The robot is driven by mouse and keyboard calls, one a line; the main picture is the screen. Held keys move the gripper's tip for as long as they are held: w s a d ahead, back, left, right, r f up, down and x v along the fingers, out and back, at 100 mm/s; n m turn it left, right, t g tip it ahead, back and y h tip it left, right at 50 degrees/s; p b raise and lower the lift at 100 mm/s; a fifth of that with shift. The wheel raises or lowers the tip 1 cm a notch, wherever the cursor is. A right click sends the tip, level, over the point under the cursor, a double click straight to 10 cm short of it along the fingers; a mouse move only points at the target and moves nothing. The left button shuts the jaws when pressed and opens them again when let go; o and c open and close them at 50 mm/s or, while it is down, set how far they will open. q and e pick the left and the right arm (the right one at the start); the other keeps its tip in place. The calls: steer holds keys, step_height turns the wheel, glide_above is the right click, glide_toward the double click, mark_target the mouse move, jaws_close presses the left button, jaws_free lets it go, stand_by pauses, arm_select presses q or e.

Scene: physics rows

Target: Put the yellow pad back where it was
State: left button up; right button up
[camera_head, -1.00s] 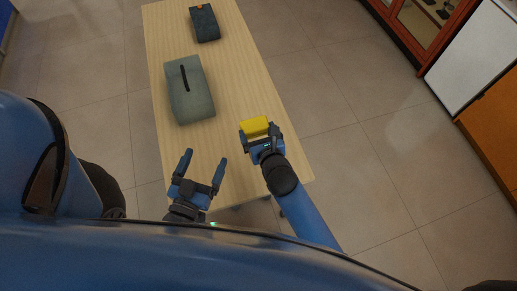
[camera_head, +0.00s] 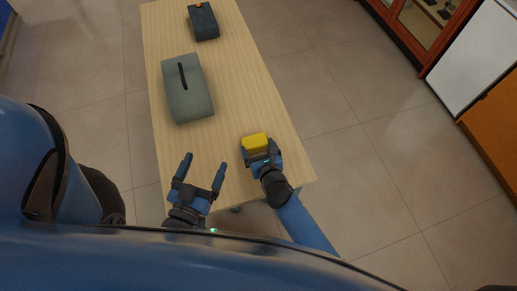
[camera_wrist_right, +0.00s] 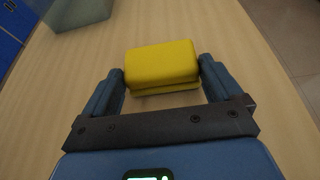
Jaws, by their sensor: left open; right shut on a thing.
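The yellow pad (camera_head: 255,141) is a small block near the right edge of the wooden table's near end. My right gripper (camera_head: 260,151) is shut on the yellow pad. In the right wrist view the pad (camera_wrist_right: 162,65) sits between the two fingers (camera_wrist_right: 162,84), which touch its sides. A thin second yellow layer shows under its front edge. I cannot tell whether the pad touches the table. My left gripper (camera_head: 205,171) is open and empty at the table's near end, left of the right gripper.
The wooden table (camera_head: 240,90) runs away from me. A grey-green box with a dark slot (camera_head: 189,95) stands on its left middle, also at the top left of the wrist view (camera_wrist_right: 78,12). A dark box with an orange spot (camera_head: 204,24) stands farther back. The table right of them is clear.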

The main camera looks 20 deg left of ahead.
steer(key=shift+f, duration=0.1)
steer(key=o, duration=0.8)
steer(key=shift+s+d+r, duration=0.1)
steer(key=shift+s+r, duration=0.05)
steer(key=shift+r, duration=0.1)
steer(key=v, duration=1.1)
steer(key=shift+s+d+r+p, duration=0.1)
steer(key=shift+s+d+p, duration=0.15)
steer(key=shift+p, duration=0.15)
